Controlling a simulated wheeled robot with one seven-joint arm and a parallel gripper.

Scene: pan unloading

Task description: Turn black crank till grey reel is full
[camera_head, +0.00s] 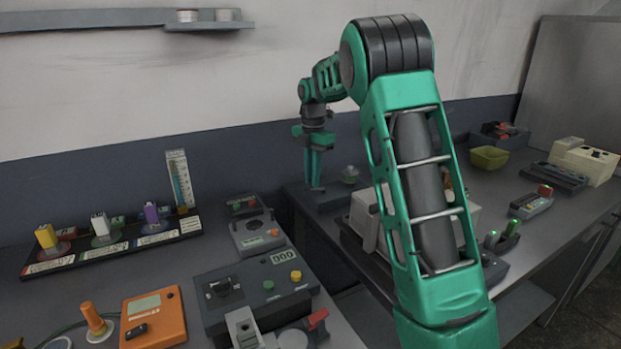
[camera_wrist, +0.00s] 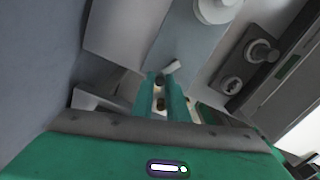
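My gripper (camera_head: 314,186) points down at the back of the right-hand bench, over a low dark grey unit (camera_head: 330,199). A small grey round part (camera_head: 350,175) stands on that unit, just right of the fingers; I cannot tell if it is the reel. In the wrist view the two green fingers (camera_wrist: 166,80) run close together with a narrow gap. A short pale cylinder (camera_wrist: 173,67) shows by their tips, and a grey round piece (camera_wrist: 217,9) lies beyond. I cannot make out the black crank for certain, nor whether the fingers hold anything.
A pale box (camera_head: 365,215) stands near the gripper, partly behind my arm. A yellow-green bin (camera_head: 489,157) and small devices are farther right. The left bench holds an orange box (camera_head: 152,319), a control panel (camera_head: 255,290) and a coloured block rack (camera_head: 112,246). A wall rises behind.

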